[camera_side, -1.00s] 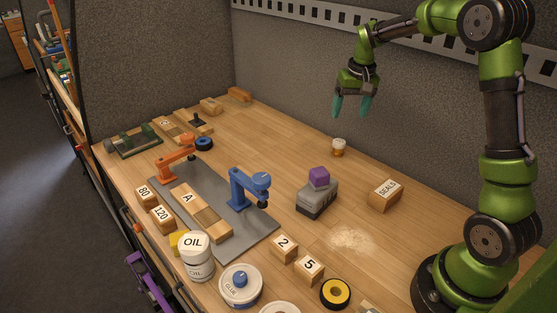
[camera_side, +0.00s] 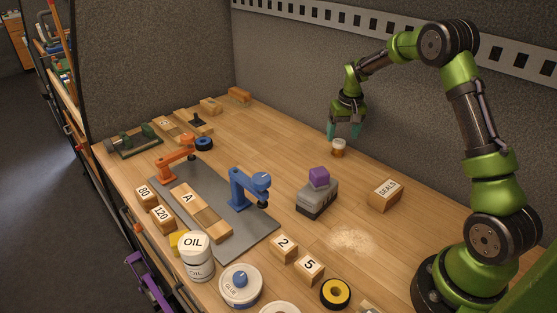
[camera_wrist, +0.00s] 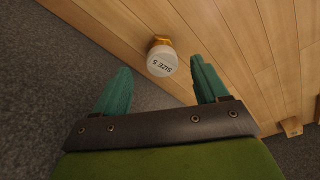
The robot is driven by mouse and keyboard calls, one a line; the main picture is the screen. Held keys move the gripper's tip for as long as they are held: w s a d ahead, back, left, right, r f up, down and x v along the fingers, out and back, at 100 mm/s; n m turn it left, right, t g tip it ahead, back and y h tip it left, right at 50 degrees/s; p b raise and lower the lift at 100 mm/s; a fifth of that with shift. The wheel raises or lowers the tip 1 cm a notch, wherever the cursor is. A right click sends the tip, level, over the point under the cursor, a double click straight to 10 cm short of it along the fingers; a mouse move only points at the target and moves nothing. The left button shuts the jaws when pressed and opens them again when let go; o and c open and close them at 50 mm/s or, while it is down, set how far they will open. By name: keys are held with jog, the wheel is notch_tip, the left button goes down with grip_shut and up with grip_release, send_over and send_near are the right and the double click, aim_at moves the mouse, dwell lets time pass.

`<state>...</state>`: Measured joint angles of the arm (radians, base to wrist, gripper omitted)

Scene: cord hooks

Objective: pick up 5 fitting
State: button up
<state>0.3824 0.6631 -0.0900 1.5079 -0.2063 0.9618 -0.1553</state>
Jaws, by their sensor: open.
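The size 5 fitting (camera_side: 338,148) is a small amber piece with a white cap, standing upright on the bench towards the back wall. In the wrist view its cap (camera_wrist: 163,61) reads "SIZE 5", with the amber part showing just beyond it. My gripper (camera_side: 344,131) has teal fingers and is open and empty, just above the fitting in the side view. In the wrist view the fitting appears between and beyond the two fingertips of my gripper (camera_wrist: 160,75). I cannot tell whether a finger touches it.
A grey block with a purple piece (camera_side: 318,190) and a wooden SEALS block (camera_side: 385,194) stand nearer the front. The back wall is close behind my gripper. Bench left of the fitting is clear.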

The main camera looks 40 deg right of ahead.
aim_at(339, 141)
jog(key=f, duration=0.3)
jog(key=w+f, duration=0.1)
jog(key=f, duration=0.1)
jog(key=shift+w+d, duration=0.1)
jog(key=shift+d, duration=0.15)
jog(key=c, duration=1.2)
